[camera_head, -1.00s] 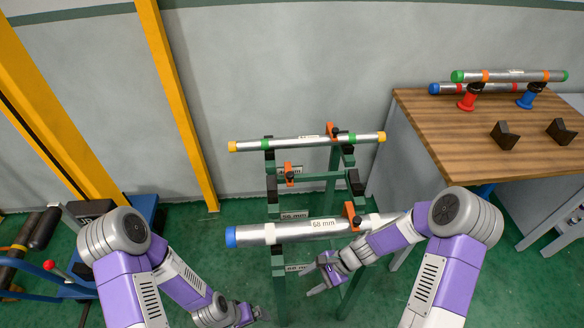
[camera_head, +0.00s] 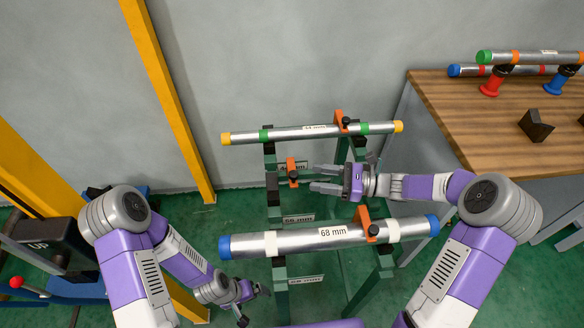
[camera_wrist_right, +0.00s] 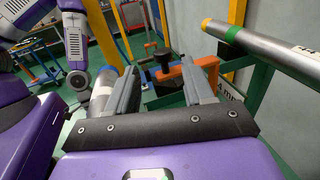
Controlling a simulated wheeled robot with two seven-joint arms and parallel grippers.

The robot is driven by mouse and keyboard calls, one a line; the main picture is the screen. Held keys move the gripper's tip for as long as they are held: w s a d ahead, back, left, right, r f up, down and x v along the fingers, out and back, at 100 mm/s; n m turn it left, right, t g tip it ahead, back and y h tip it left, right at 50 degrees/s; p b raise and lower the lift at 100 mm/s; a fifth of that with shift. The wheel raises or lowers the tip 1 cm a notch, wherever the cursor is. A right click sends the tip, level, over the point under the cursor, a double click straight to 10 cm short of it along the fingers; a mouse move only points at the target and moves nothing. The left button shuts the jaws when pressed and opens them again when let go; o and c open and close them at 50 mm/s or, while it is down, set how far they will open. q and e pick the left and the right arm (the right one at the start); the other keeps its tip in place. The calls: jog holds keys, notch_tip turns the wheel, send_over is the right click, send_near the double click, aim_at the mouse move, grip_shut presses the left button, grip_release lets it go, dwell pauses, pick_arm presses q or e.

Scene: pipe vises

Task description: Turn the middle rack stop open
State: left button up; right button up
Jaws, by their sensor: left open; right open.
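The middle rack stop (camera_head: 292,170) is an orange piece with a black knob on the green rack's (camera_head: 273,210) middle level, at its left side. In the right wrist view the orange stop (camera_wrist_right: 183,76) with its black knob (camera_wrist_right: 163,62) shows between the fingers. My right gripper (camera_head: 312,178) is open and empty, its fingers pointing left, just right of the stop and apart from it. My left gripper (camera_head: 252,296) is open and empty, low at the left of the rack's front.
A 68 mm pipe (camera_head: 325,237) with blue ends lies across the front of the rack. A pipe with yellow ends (camera_head: 305,132) lies across the back. Both have orange stops beside them. A wooden bench (camera_head: 470,120) with pipes stands at the right.

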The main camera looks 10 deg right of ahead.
aim_at(294, 174)
jog(key=b+x, duration=0.2)
jog(key=x, duration=0.5)
jog(key=shift+w+a, duration=0.2)
jog(key=shift+w, duration=0.05)
grip_shut()
